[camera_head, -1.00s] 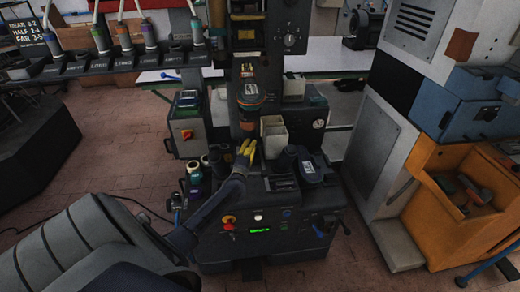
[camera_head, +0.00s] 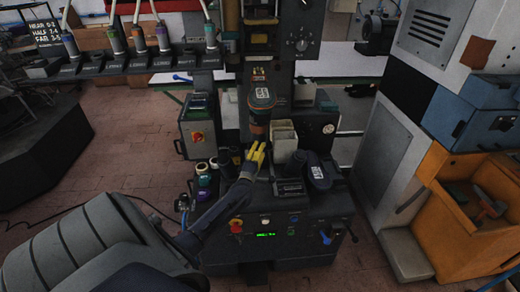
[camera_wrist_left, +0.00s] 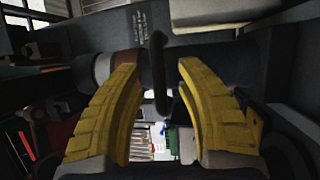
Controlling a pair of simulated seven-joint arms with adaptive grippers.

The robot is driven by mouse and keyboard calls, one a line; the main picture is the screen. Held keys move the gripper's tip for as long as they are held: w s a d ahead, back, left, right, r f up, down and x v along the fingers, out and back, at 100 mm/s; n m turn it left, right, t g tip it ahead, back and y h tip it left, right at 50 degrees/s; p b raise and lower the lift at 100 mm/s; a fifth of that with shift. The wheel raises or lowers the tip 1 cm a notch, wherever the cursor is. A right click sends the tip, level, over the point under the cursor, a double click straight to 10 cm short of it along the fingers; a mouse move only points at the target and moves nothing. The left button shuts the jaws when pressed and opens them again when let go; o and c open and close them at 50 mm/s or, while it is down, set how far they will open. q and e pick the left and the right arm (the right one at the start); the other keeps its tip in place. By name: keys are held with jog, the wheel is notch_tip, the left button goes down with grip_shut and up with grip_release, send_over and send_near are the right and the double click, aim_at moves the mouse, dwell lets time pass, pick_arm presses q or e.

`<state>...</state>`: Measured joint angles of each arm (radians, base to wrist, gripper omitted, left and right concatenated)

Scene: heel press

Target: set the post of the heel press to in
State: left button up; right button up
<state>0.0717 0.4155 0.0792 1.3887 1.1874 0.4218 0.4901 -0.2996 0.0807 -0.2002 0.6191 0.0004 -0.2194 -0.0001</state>
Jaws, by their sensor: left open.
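The heel press (camera_head: 275,222) stands in the middle of the head view, with a dark front panel, a red knob and a lit green display. An upright dark column with an orange-marked top (camera_head: 261,98) rises behind my gripper. I cannot tell for sure which part is the post. My left gripper (camera_head: 256,152) has yellow fingers and is just in front of the column's lower part. In the left wrist view the gripper (camera_wrist_left: 158,105) is open. A thin dark bent bar (camera_wrist_left: 158,75) shows between its fingers, in front of a thick dark cylinder (camera_wrist_left: 125,66). Contact cannot be told. My right gripper is out of view.
A pale open box (camera_head: 284,138) stands right of the column. Several small jars (camera_head: 204,180) sit at the press's left. A rack of tools (camera_head: 135,60) hangs at upper left. A grey cabinet and an orange bin (camera_head: 475,225) stand at right.

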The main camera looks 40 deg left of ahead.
pick_arm(q)
jog(key=v, duration=1.1)
jog(key=shift+r, duration=0.15)
